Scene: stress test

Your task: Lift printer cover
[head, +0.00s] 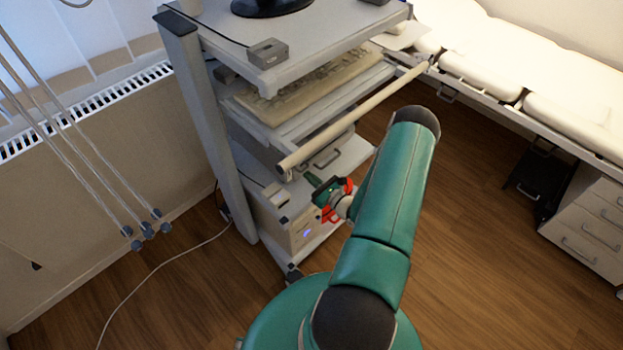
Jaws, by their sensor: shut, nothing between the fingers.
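A grey wheeled cart (180,100) stands at the left centre of the head view. A light box (303,238) with a small blue light sits low in it; I cannot tell if this is the printer. Above it a pale panel (347,155) with a dark handle (326,158) shows below the cart's long bar. I cannot make out a separate printer cover. My gripper (312,180), with green fingers and red parts behind them, is shut and empty. It is just below the panel's handle, at the cart's front; I cannot tell if it touches anything.
A long beige bar (355,115) crosses the cart's front above my gripper. A keyboard (300,80) lies on a shelf. A white couch (540,70) and drawer unit (590,230) stand right. A cable (170,262) lies on the floor.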

